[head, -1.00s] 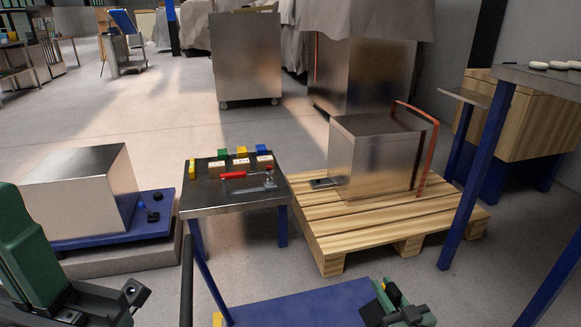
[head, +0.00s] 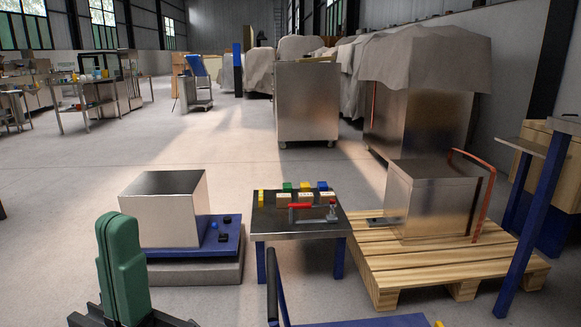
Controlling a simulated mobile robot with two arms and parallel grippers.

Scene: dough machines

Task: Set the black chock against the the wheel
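Two small black pieces, one at the back (head: 227,219) and one nearer (head: 223,238), lie beside a steel box on a blue platform at the left; I cannot tell whether either is the chock. Small caster wheels (head: 283,145) show under the steel cabinet further back; I cannot tell which wheel is meant. My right gripper is out of view.
The steel box (head: 165,210) stands on the blue platform (head: 190,247). A small dark table (head: 275,222) holds coloured blocks and a red-handled clamp (head: 305,206). Right of it, a wooden pallet (head: 400,265) carries a steel case (head: 430,200). Open floor (head: 100,165) lies behind and left.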

